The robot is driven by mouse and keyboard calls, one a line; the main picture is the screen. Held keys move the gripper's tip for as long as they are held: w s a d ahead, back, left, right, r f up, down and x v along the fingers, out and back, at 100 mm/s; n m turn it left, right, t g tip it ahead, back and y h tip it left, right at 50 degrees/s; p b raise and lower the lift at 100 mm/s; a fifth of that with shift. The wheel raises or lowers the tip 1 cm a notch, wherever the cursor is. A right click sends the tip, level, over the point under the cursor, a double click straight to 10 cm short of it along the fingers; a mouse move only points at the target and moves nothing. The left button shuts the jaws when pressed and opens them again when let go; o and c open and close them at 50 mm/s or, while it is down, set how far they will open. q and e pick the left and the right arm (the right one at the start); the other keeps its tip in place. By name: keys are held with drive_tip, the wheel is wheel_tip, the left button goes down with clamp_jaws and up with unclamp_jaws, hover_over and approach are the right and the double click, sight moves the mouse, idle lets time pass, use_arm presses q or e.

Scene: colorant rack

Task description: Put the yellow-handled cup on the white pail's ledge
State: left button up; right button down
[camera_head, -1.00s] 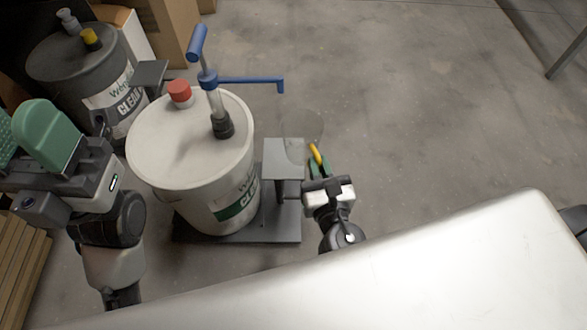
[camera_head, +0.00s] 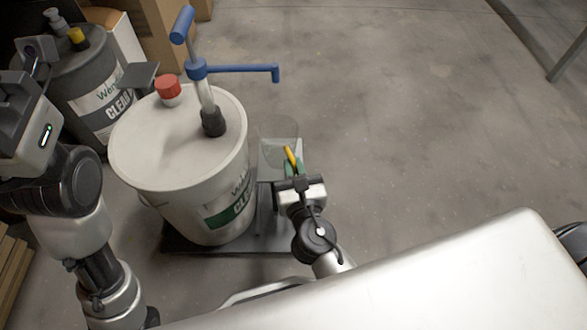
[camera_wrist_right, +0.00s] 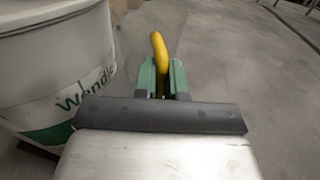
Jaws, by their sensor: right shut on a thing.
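The clear cup (camera_head: 279,134) with its yellow handle (camera_head: 290,157) is at the right gripper in the head view. My right gripper (camera_head: 292,170) is shut on the handle. The handle stands between the green fingers in the right wrist view (camera_wrist_right: 160,52); the cup's clear body is hard to see there. The white pail (camera_head: 165,150) stands to the left. Its grey ledge (camera_head: 267,172) juts out on its right side. The cup overlaps the ledge's far part in the head view; I cannot tell whether they touch. My left gripper's body (camera_head: 30,140) is at the left edge, its fingertips hidden.
A red cap (camera_head: 168,88) sits on the lid. A dark pail (camera_head: 75,75) with its own ledge stands behind left. Open floor (camera_head: 400,110) lies to the right.

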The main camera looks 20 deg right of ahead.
drive_tip(key=c, duration=1.2)
unclamp_jaws()
drive_tip(key=shift+f, duration=0.1)
